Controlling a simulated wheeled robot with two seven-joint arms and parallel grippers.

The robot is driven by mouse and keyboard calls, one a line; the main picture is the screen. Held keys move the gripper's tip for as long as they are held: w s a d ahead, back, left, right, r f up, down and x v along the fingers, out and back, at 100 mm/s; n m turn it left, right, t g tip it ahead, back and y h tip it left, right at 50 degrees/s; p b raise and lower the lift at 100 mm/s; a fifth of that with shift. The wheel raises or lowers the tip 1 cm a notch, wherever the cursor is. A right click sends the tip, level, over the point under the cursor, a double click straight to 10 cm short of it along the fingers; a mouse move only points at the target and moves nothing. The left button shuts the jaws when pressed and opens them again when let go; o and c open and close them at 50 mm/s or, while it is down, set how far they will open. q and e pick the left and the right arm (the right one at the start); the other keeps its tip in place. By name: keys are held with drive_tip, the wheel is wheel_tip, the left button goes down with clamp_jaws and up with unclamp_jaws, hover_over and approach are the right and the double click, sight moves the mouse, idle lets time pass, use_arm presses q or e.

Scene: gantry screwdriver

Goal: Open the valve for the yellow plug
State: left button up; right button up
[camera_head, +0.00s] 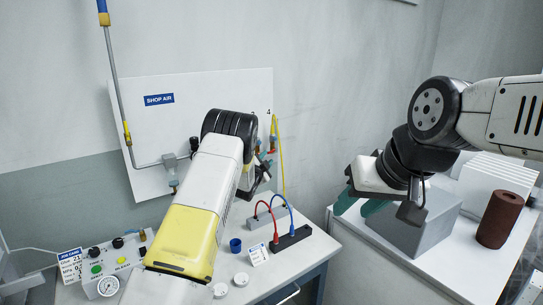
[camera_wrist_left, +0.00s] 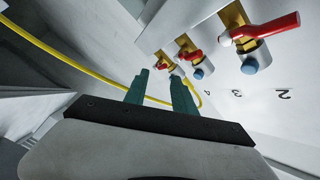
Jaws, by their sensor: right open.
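A white panel marked SHOP AIR (camera_head: 110,108) carries the valves. In the left wrist view a row of brass valves with red handles runs away from me: the near one (camera_wrist_left: 262,30), the middle one (camera_wrist_left: 190,52) and the far one (camera_wrist_left: 162,62). A yellow hose (camera_wrist_left: 55,55) loops behind my fingers to near the far valve; its exact joint is unclear. The hose (camera_head: 282,160) also shows in the head view. My left gripper (camera_wrist_left: 160,92) is open, its two teal fingers apart, pointing toward the far valve. Contact cannot be told. My right gripper (camera_head: 360,206) is open and empty.
A pressure gauge box (camera_head: 104,272) stands at the table's left. A black strip with red and blue cables (camera_head: 291,237) and a blue cup (camera_head: 235,245) lie near my left arm. The right table holds a grey block (camera_head: 425,222) and a brown cylinder (camera_head: 499,219).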

use_arm(q)
drive_tip(key=shift+x, duration=2.8)
